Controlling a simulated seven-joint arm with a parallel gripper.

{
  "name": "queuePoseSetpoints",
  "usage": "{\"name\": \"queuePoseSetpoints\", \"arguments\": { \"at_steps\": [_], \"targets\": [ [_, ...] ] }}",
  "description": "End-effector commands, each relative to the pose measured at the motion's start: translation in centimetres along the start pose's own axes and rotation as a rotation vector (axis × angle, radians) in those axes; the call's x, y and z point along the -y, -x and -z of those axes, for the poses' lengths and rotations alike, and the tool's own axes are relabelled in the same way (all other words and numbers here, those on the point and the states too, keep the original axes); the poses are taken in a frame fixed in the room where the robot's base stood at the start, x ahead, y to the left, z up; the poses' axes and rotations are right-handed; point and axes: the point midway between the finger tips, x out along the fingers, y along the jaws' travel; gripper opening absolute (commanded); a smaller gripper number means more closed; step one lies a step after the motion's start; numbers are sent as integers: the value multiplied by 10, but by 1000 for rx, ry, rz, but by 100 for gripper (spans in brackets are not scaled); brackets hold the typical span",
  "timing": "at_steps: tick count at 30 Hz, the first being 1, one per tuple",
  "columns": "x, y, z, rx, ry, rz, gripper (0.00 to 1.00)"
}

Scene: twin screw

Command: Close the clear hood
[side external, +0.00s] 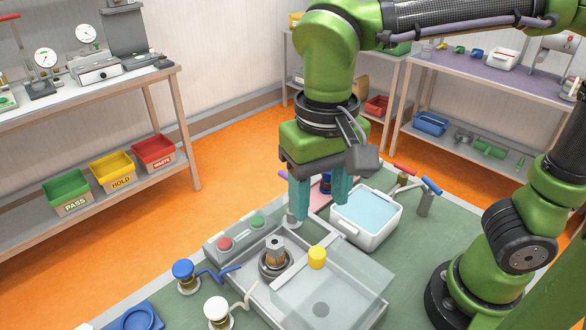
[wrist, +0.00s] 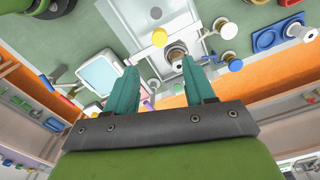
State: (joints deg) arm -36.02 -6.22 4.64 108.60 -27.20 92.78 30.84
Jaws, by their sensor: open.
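The clear hood (side external: 345,283) is a see-through cover with a yellow knob (side external: 317,257) on top. It sits over the near right part of the grey machine bed (side external: 257,307). A metal spindle fitting (side external: 274,257) stands uncovered to the left of the hood. In the wrist view the yellow knob (wrist: 159,38) shows above the gap between my fingers, beside the spindle fitting (wrist: 176,54). My gripper (side external: 321,203) has teal fingers, open and empty, pointing down above and behind the machine, apart from the knob. The fingers also show in the wrist view (wrist: 160,75).
Red (side external: 225,244) and green (side external: 257,222) buttons are on the machine's back left panel. A white tub (side external: 372,232) stands close to my gripper's right. Blue (side external: 183,270) and white (side external: 216,309) knobs on fittings stand at the near left, and red and blue-handled parts behind the tub.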

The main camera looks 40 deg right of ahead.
Motion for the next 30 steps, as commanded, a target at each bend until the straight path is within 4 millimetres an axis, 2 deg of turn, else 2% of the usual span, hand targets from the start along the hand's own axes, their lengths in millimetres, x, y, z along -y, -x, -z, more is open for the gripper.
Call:
{"name": "queuePoseSetpoints", "arguments": {
  "at_steps": [1, 9, 15, 21, 28, 29, 30],
  "targets": [
    [0, -13, 0, 3, 2, -5, 54],
    [0, -70, 0, 3, 3, -5, 54],
    [0, -99, 0, 2, 1, -2, 54],
    [0, -109, 0, 0, 1, 0, 54],
    [0, -110, 0, 0, 1, 1, 54],
    [0, -110, 0, 0, 1, 1, 52],
    [0, -110, 0, 0, 1, 1, 46]
  ]
}}
